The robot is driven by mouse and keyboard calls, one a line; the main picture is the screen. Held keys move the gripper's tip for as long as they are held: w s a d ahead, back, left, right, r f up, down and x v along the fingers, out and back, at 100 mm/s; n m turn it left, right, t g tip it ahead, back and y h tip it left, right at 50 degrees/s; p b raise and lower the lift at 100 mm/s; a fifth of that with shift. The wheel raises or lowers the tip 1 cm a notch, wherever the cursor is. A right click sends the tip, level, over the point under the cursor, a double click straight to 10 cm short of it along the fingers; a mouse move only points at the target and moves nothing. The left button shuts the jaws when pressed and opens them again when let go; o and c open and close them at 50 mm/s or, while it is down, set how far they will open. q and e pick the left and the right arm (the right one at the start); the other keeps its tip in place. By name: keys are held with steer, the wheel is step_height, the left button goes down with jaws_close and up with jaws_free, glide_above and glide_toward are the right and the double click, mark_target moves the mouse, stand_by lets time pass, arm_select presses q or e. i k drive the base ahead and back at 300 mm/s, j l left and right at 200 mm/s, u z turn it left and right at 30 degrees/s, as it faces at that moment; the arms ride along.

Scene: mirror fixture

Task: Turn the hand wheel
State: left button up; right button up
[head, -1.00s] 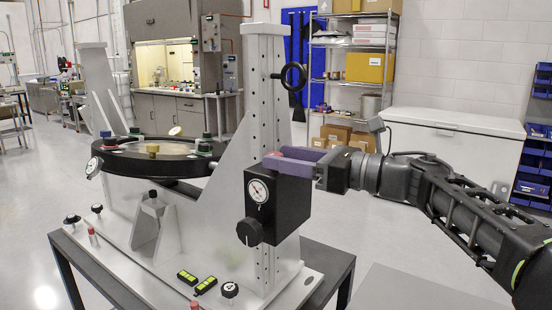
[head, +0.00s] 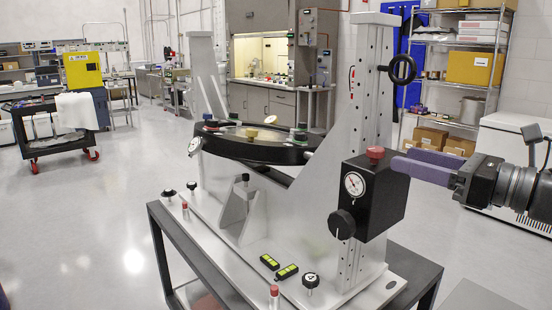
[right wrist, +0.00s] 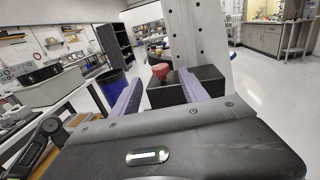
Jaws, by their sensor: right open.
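The hand wheel (head: 402,69) is a black ring with a small handle, mounted high on the right white upright of the mirror fixture. My right gripper (head: 402,160) has purple fingers and is at the right of the black gauge box (head: 378,200), well below the wheel. In the right wrist view its two fingers (right wrist: 157,88) are spread apart with nothing held. The red knob (head: 376,153) on top of the box also shows there (right wrist: 161,71), between and beyond the fingers. The wheel cannot be made out in that view. My left gripper is not in view.
The round black mirror mount (head: 258,148) sits between the fixture's uprights. A black dial knob (head: 341,223) sticks out of the box's front. The fixture stands on a dark-framed table (head: 170,250). A shelf rack (head: 450,75) stands behind. Open floor lies at left.

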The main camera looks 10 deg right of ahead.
mark_target(340, 224)
steer(key=k+j, duration=0.8)
